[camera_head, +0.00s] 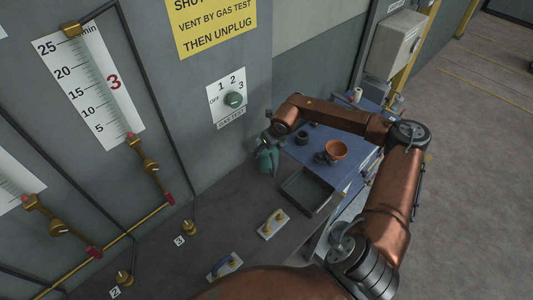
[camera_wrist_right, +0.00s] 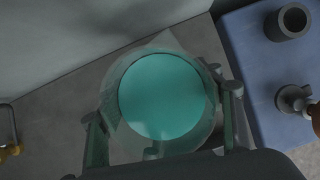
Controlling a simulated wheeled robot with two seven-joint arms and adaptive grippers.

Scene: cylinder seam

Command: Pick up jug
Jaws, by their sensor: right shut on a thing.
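The jug (camera_head: 268,160) is a clear vessel with teal liquid, near the wall at the left end of the blue surface. In the right wrist view I look down on the jug (camera_wrist_right: 162,95), with its round teal top between the fingers. My right gripper (camera_head: 273,141) is shut on the jug, one finger on each side. The arm and gripper partly hide the jug in the head view. I cannot tell whether it touches the bench below. My left gripper is not in view.
A dark open tray (camera_head: 306,191) lies beside the jug. A gauge panel with brass valves stands at left.

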